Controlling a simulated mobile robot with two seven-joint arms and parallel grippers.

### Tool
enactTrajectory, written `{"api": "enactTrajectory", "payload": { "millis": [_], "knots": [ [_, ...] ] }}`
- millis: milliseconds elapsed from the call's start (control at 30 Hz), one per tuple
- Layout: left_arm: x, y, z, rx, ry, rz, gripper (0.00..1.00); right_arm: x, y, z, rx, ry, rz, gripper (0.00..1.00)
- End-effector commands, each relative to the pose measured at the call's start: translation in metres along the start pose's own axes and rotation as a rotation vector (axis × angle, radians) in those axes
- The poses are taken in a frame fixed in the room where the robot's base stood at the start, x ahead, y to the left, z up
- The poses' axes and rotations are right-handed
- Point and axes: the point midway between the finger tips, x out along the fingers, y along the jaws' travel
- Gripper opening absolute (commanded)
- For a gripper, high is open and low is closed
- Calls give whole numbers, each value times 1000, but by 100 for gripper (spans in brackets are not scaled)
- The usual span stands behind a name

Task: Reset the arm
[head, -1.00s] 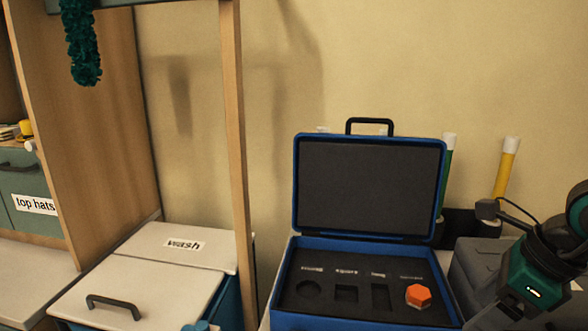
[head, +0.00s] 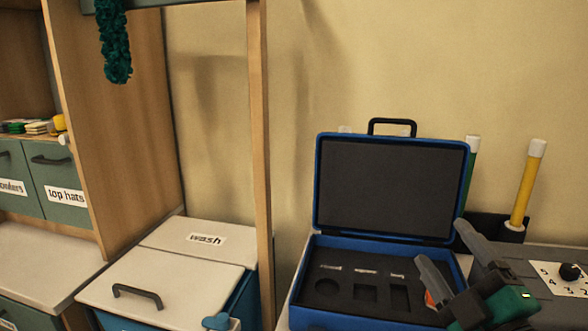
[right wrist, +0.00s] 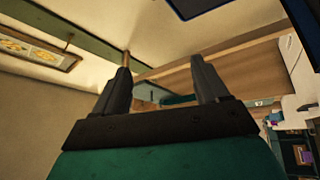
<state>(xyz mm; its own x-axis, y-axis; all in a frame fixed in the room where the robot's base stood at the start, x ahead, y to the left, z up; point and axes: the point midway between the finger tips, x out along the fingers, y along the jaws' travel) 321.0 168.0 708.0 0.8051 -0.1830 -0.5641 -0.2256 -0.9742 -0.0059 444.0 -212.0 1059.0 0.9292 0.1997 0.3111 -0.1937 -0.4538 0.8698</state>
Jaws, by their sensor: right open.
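My right gripper (head: 446,262) is at the lower right of the head view, in front of the right side of the open blue case (head: 322,262). Its two dark fingers are apart and point up and to the left. In the right wrist view my right gripper (right wrist: 162,85) is open, with nothing between its fingers. An orange piece (head: 429,299) in the case's foam is mostly hidden behind the gripper; only a sliver shows. My left gripper is in neither view.
A white-lidded bin labelled "wash" (head: 207,239) stands left of the case, past a wooden post (head: 260,150). Green drawers (head: 58,182) are at far left. A grey box with a dial (head: 570,272) and a yellow tube (head: 527,185) stand at right.

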Motion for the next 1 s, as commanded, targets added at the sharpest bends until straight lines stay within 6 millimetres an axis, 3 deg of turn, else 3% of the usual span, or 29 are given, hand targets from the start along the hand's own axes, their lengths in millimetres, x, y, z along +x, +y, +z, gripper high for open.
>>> {"api": "enactTrajectory", "payload": {
  "millis": [100, 200, 333, 600, 900, 1000],
  "knots": [
    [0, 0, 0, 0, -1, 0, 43, -28, -36, 44, 227, -307, -95, 74],
    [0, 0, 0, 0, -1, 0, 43, -64, -74, 71, 394, -553, -202, 74],
    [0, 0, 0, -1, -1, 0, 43, -117, -120, 84, 563, -823, -351, 74],
    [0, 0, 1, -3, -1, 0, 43, -202, -175, 71, 762, -1170, -605, 74],
    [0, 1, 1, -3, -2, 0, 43, -278, -203, 33, 896, -1433, -863, 74],
    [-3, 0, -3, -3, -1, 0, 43, -266, -211, 39, 902, -1377, -827, 74]
  ]
}}
